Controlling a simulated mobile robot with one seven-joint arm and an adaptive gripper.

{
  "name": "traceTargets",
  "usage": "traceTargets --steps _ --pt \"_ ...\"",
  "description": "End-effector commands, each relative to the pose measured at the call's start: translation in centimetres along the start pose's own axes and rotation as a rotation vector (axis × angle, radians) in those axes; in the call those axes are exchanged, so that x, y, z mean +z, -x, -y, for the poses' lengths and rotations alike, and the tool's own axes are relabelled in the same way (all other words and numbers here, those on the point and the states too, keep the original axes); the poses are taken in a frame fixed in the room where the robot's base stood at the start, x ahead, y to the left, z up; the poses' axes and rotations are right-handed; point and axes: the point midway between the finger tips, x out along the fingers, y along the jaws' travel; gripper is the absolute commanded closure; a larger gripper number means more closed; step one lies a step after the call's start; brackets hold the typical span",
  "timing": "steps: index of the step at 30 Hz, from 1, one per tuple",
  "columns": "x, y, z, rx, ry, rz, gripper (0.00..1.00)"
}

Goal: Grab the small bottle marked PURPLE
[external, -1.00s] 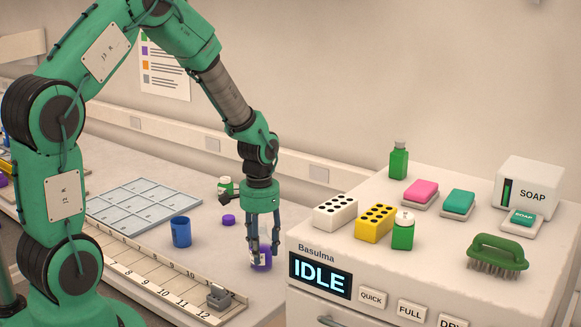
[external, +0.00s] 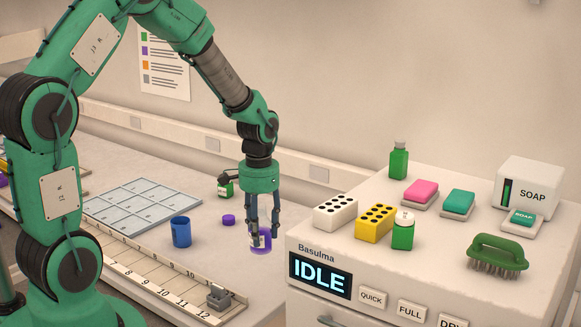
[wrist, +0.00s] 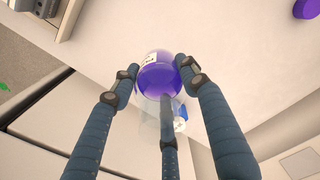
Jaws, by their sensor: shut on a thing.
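The small bottle (external: 265,243) has purple contents and a white label; the label's words are too small to read. It stands near the right edge of the bench, beside the machine. My gripper (external: 260,236) points down over it with its fingers shut around it. In the wrist view the purple bottle (wrist: 160,78) sits between the blue fingers of my gripper (wrist: 162,85), and part of its white label shows at the top. In the external view the fingers hide part of the bottle. I cannot tell whether it is clear of the bench.
A purple cap (external: 228,219) and a blue cup (external: 181,232) stand to the left. The ruled rail with a grey clamp (external: 219,297) lies in front. The machine (external: 330,250), bearing blocks, soaps and a brush (external: 497,252), rises close on the right.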

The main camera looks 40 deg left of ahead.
Motion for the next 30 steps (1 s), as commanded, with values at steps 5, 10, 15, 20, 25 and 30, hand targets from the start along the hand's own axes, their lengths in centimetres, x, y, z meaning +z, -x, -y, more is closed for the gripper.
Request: traceTargets --steps 5,10,15,20,25,30 --pt "-0.1 1.5 0.0 0.000 0.000 -0.001 0.87" --pt "0.0 2.6 0.0 0.000 0.000 0.000 0.87" --pt "0.0 3.5 0.0 0.000 0.000 -0.001 0.87" --pt "0.0 4.1 0.0 0.000 0.000 0.000 0.87" --pt "0.0 4.5 0.0 0.000 0.000 0.000 0.87" --pt "0.0 4.7 0.0 0.000 0.000 0.000 0.87"
